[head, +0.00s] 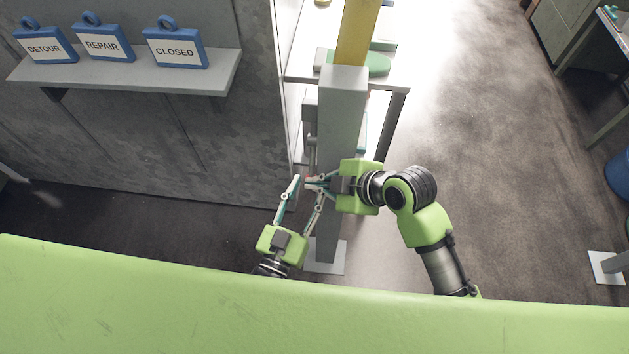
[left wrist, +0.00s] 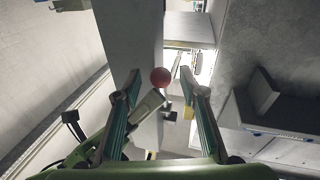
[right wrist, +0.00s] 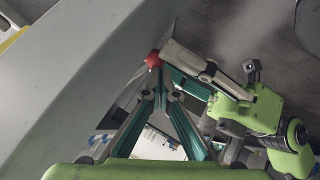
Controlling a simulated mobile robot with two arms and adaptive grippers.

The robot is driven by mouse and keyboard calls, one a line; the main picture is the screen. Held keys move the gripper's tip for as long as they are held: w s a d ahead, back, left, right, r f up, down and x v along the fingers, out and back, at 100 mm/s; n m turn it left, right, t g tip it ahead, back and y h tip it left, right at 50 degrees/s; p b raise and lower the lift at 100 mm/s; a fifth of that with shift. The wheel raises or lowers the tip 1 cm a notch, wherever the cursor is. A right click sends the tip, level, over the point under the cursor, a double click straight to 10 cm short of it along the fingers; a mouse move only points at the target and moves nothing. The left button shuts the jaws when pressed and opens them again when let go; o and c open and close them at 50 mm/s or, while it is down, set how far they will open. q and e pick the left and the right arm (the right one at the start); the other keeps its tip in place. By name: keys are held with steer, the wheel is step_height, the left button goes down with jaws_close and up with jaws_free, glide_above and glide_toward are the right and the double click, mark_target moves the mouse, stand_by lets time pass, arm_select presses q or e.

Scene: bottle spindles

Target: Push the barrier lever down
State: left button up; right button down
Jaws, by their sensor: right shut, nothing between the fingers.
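The barrier is a grey post (head: 342,105) with a yellow arm (head: 356,35) above it in the head view. A red ball knob, apparently the lever's end, shows beside the post in the left wrist view (left wrist: 160,77) and right wrist view (right wrist: 153,59). The lever's shaft is mostly hidden. My left gripper (head: 308,187) is open, its fingers spread either side of the knob in the left wrist view. My right gripper (head: 309,182) reaches in from the right across the post. It is shut and empty, its tips just below the knob in the right wrist view; contact is unclear.
A shelf (head: 215,75) on the left wall holds blue signs reading DETOUR (head: 45,46), REPAIR (head: 103,43) and CLOSED (head: 174,50). A pale table (head: 300,68) stands behind the post. Open floor lies to the right. My two grippers are very close together.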

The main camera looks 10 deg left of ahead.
arm_select(q)
steer(key=shift+r, duration=0.1)
arm_select(e)
steer(key=shift+r, duration=0.1)
arm_select(q)
steer(key=v, duration=1.2)
steer(key=s+a+f+g+y, duration=0.1)
steer(key=s+f+g, duration=0.15)
steer(key=f, duration=0.65)
steer(key=s+a+f+g, duration=0.1)
steer(key=a+f+g, duration=0.15)
steer(key=f, duration=0.55)
steer(key=s+f+g+y, duration=0.1)
steer(key=s+f+g, duration=0.15)
steer(key=f, duration=0.65)
steer(key=s+a+f+g+y, duration=0.1)
steer(key=s+a+f+g, duration=0.4)
steer(key=s+f, duration=0.2)
steer(key=s+a+f+g+y, duration=0.2)
steer(key=s+a+f+g, duration=0.3)
steer(key=s+f, duration=0.3)
steer(key=s, duration=0.3)
steer(key=shift+s+a+p, duration=0.2)
steer(key=shift+s+p, duration=0.2)
arm_select(e)
steer(key=shift+w+d+f, duration=0.1)
steer(key=shift+w+f, duration=0.15)
